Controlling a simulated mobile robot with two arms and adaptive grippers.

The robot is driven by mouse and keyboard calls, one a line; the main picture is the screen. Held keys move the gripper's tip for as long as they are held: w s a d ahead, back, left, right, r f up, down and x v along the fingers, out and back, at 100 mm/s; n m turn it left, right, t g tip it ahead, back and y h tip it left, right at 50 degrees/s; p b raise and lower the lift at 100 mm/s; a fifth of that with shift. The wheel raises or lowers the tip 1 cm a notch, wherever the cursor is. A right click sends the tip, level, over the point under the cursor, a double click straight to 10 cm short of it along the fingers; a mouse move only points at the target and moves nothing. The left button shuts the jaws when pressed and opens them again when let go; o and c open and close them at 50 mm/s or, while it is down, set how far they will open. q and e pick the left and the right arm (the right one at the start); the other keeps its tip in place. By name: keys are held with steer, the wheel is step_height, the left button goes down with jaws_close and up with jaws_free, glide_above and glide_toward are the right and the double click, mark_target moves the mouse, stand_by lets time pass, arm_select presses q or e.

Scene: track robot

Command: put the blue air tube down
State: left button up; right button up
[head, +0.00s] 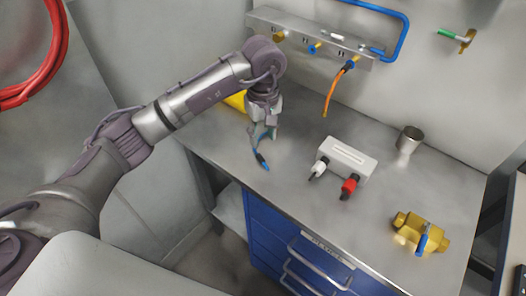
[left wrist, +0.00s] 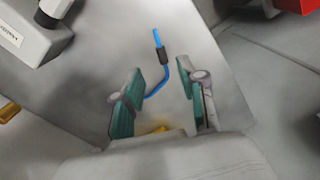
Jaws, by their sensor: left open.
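The blue air tube (head: 262,160) lies at the left part of the grey worktop, below my left gripper (head: 263,122). It also shows in the left wrist view (left wrist: 185,70), where it is a bent blue tube with a black sleeve near its far end. My left gripper also shows there (left wrist: 163,85), with its green-padded fingers spread apart. The tube's near end runs between the fingers, and neither finger is closed on it. The fingers partly hide the tube in the head view. My right gripper is not in view.
A white block (head: 350,157) with white and red plugs stands mid-worktop. A metal cup (head: 409,140) and a brass valve (head: 420,231) are farther right. A yellow object (head: 236,101) sits behind my left gripper. An orange hose (head: 334,92) hangs from the wall rail (head: 310,38).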

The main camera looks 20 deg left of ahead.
arm_select(q)
steer(key=shift+r, duration=1.45)
